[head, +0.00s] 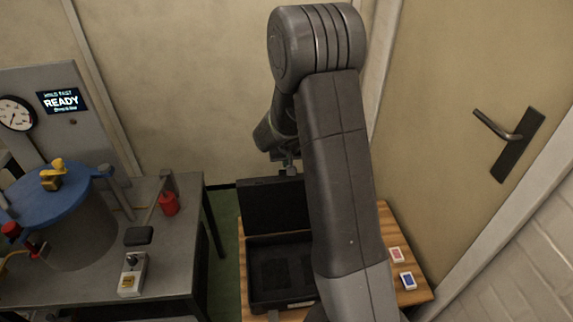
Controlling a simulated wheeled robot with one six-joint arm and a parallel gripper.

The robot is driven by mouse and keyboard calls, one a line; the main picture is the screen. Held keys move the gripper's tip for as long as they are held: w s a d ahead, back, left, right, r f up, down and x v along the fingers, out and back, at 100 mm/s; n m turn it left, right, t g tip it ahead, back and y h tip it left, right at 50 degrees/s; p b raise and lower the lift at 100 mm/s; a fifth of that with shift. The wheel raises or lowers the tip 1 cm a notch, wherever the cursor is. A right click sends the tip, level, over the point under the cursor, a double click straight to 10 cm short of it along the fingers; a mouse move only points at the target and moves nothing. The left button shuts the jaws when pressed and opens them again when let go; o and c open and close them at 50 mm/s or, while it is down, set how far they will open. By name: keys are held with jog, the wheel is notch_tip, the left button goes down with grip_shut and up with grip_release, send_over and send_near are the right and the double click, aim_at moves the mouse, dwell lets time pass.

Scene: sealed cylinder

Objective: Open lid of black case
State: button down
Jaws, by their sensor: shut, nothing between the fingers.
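The black case (252,276) sits on a small wooden table at the lower middle of the head view. Its lid (272,202) stands raised at the back, roughly upright, and the dark inside of the case shows. My arm crosses in front and hides the right part of the case and lid. My gripper (289,170) is small in the picture, just above the lid's top edge. It looks shut and holds nothing. Whether it touches the lid cannot be told.
Two small cards, one red (397,255) and one blue (408,281), lie right of the case on the wooden table (391,227). A grey bench (183,245) at left holds a blue-topped cylinder (75,228) and a small control box (132,275). A door (472,80) stands at right.

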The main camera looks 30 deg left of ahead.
jog(key=v, duration=1.2)
jog(key=shift+f, duration=0.1)
jog(key=x, duration=1.3)
jog(key=shift+w+a+f, duration=0.1)
jog(key=shift+f, duration=0.25)
jog(key=shift+r, duration=0.1)
jog(key=v, duration=1.4)
jog(key=x, duration=1.3)
jog(key=shift+w+a+f, duration=0.1)
jog(key=shift+f, duration=0.3)
jog(key=shift+w+a+f+p, duration=0.25)
jog(key=shift+w+a+p, duration=0.4)
jog(key=shift+w+p, duration=0.1)
jog(key=shift+w+a+f+p, duration=0.3)
jog(key=shift+w+a+p, duration=0.3)
jog(key=shift+w, duration=0.1)
